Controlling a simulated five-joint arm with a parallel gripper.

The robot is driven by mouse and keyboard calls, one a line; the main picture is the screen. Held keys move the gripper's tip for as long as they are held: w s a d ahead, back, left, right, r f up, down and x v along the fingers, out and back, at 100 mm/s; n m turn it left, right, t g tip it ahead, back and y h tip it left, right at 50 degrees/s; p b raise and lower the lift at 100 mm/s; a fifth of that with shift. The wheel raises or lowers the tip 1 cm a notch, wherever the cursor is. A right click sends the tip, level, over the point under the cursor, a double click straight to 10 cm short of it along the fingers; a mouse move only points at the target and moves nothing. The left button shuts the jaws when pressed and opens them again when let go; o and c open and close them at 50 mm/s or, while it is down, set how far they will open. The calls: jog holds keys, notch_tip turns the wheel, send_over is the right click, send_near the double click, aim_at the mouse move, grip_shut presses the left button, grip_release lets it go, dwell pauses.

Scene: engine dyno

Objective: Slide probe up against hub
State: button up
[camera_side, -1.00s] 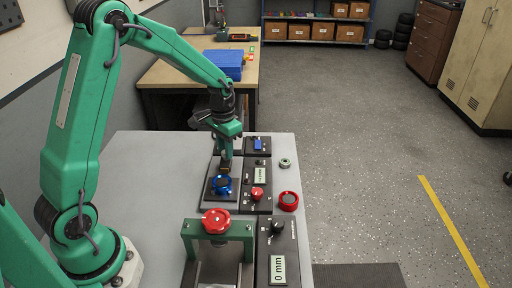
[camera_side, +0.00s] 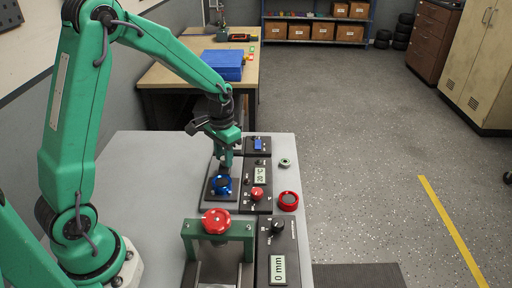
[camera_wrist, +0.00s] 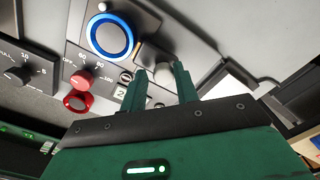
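In the side view my gripper (camera_side: 226,166) is low behind the blue ring and hides the probe area.
A panel with a 20 °C display (camera_side: 260,176) and red knob (camera_side: 257,194) stands to the right. A red ring (camera_side: 288,201) and small green-grey ring (camera_side: 285,163) lie farther right. A green frame with a red handwheel (camera_side: 216,221) stands in front.

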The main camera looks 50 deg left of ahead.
aim_at(224, 168)
jog(key=shift+o, duration=1.4)
jog(key=shift+r, duration=3.85)
jog(key=shift+r, duration=0.1)
jog(key=s+d+r+t, duration=0.2)
jog(key=s+r, duration=0.3)
jog(key=s, duration=0.4)
jog(key=s+d+r+t, duration=0.3)
jog(key=s+d+r, duration=0.2)
jog(key=s, duration=0.4)
jog(key=shift+s+r+t, duration=0.15)
jog(key=shift+s+t, duration=0.1)
jog(key=shift+t, duration=0.05)
